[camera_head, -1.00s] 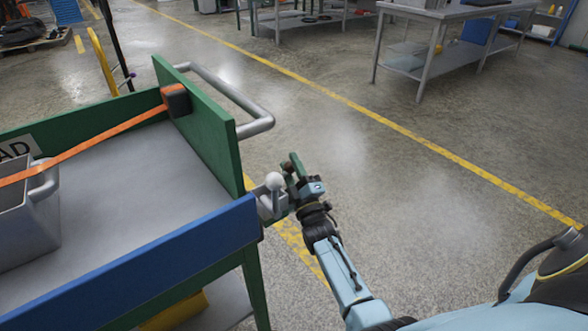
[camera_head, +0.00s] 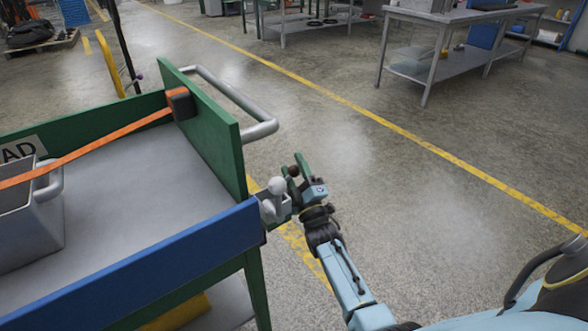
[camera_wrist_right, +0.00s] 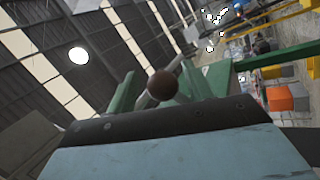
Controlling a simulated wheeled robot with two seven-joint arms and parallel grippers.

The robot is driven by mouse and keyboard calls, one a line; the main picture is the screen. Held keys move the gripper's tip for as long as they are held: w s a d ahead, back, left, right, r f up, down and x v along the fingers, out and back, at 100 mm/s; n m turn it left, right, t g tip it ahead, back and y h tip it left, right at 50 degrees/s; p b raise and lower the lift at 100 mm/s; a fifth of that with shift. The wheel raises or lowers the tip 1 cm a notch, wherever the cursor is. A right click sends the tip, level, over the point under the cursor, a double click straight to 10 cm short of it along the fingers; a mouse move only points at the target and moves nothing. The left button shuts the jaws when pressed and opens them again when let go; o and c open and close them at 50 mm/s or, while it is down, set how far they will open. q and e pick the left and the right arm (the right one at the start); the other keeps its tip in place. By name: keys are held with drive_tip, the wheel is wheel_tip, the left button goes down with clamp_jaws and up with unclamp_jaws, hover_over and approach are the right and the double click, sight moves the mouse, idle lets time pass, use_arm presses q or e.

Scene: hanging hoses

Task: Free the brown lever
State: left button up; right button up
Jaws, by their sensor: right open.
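The brown lever's round knob (camera_head: 294,171) shows at the fingers of my right gripper (camera_head: 297,178), just off the cart's right end. In the right wrist view the brown knob (camera_wrist_right: 162,85) appears between the two green fingers, with a pale rod behind it. My right gripper is open; I cannot tell whether a finger touches the knob. A white-knobbed lever (camera_head: 277,186) stands left of it on a grey bracket at the cart's corner. The brown lever's lower part is hidden by the gripper. My left gripper is out of view.
The cart (camera_head: 150,262) has a blue front rail, green end board (camera_head: 215,135) and grey tubular handle (camera_head: 235,98). An orange strap (camera_head: 110,137) runs to a dark block (camera_head: 180,104), above a grey metal box (camera_head: 28,235). Floor right of the cart is clear.

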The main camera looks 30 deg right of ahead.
drive_tip(key=shift+s+f, duration=0.15)
drive_tip(key=shift+s, duration=0.1)
use_arm(q)
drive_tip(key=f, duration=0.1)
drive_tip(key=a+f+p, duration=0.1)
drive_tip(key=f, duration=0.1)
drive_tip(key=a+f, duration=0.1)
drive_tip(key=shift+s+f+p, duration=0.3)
drive_tip(key=shift+p, duration=0.1)
use_arm(e)
drive_tip(key=v, duration=1.2)
drive_tip(key=shift+s+a, duration=0.15)
drive_tip(key=shift+s, duration=0.25)
drive_tip(key=shift+f, duration=0.1)
